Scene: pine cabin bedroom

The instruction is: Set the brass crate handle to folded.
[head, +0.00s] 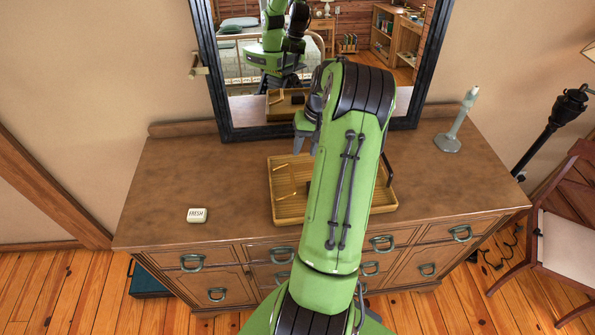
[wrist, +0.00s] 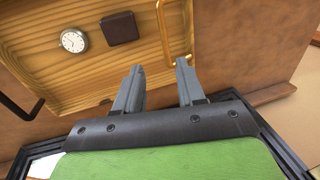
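The wooden crate (head: 288,213) is a shallow tray on the dresser, partly hidden behind my arm. Its brass handle (head: 308,187) is at the crate's left end in the head view. In the wrist view the brass handle (wrist: 162,30) is a thin golden bar ahead of my fingers, apart from them. It seems to stand out from the crate, but its exact angle is hard to tell. A dark handle (head: 388,168) is at the opposite end. My gripper (wrist: 160,66) is open and empty, above the crate's back edge; it also shows in the head view (head: 305,146).
A round dial (wrist: 74,40) and a dark brown square item (wrist: 119,28) lie in the crate. The mirror (head: 222,80) stands close behind. A small white block (head: 197,215) is on the dresser's left, a pale green stand (head: 449,142) on its right. The dresser's left is mostly clear.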

